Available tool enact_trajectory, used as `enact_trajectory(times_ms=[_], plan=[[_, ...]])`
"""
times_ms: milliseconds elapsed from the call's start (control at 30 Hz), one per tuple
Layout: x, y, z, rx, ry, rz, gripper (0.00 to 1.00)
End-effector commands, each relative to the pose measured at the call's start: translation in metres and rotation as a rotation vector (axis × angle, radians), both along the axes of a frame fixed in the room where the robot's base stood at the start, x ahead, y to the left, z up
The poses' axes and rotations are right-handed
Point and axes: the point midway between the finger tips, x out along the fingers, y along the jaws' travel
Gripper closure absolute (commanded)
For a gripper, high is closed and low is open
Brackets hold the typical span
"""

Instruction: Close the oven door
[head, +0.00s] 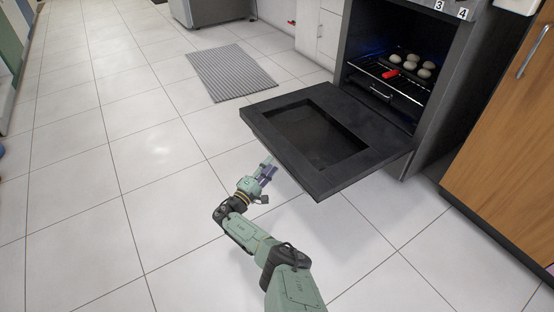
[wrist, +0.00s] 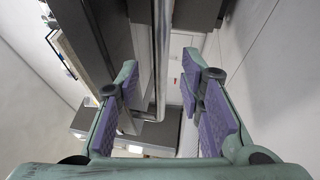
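The oven door (head: 378,142) is dark and lies folded down, open, in front of the oven (head: 445,85). My gripper (head: 267,168) is low over the floor, just beyond the door's outer edge in the head view. In the wrist view my gripper (wrist: 160,88) has its purple-padded fingers spread wide. A silver bar (wrist: 161,45), which looks like the door handle, runs through the view between the two fingers. I cannot tell how deep the bar lies between them. No finger visibly grips it. The handle is hidden in the head view.
Inside the oven, a tray with several pale round pieces (head: 410,57) and a red item (head: 390,73) rests on a rack. A wooden cabinet (head: 505,130) stands to the right. A grey striped mat (head: 230,72) lies on the floor. The tiled floor to the left is clear.

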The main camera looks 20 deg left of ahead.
Motion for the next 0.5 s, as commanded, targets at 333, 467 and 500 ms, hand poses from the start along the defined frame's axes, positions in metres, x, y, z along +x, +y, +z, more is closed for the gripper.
enact_trajectory(times_ms=[333, 467, 500], plan=[[0.048, -0.012, 0.006, -0.001, 0.001, 0.002, 0.65], [0.053, -0.013, 0.008, 0.001, 0.002, 0.001, 0.65], [0.053, -0.014, 0.008, 0.001, 0.002, 0.001, 0.65]])
